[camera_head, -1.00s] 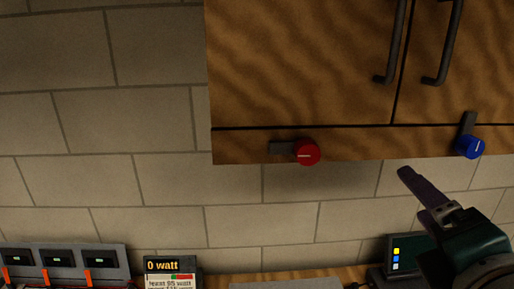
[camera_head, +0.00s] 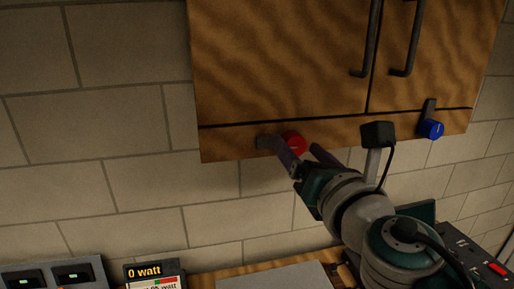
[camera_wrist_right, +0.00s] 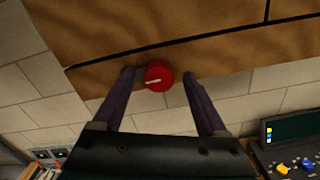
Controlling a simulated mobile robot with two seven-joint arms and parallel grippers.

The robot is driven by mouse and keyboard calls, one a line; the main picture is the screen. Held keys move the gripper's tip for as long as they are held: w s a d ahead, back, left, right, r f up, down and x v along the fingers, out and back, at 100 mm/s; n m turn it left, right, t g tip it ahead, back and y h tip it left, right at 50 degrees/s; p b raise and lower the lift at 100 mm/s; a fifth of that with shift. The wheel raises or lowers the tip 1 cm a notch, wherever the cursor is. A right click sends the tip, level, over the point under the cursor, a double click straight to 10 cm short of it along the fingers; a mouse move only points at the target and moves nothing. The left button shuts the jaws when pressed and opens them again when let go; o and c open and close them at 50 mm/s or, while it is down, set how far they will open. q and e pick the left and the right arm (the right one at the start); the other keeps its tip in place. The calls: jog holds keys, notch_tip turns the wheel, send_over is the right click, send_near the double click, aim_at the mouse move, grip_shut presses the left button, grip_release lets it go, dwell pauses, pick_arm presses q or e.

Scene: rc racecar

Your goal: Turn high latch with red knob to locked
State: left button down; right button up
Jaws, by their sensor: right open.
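The red knob (camera_head: 294,141) of a latch sits on the wooden strip under the cabinet doors. Its dark latch bar (camera_head: 264,141) points left, roughly level, and is partly hidden by a finger. My right gripper (camera_head: 296,151) is open, with a finger on either side of the red knob from below. In the right wrist view the red knob (camera_wrist_right: 159,76) shows between the two fingertips (camera_wrist_right: 158,78), nearer the left one. I cannot tell whether a finger touches the knob or bar. My left gripper is not in view.
A second latch with a blue knob (camera_head: 431,129) is to the right, its bar pointing up. Cabinet doors (camera_head: 290,60) with dark handles are above. Below are a "0 watt" display (camera_head: 146,272) and, in the wrist view, a dark device (camera_wrist_right: 292,147) with coloured knobs.

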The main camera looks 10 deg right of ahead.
jog(key=shift+w, duration=0.25)
grip_shut()
dwell(0.5)
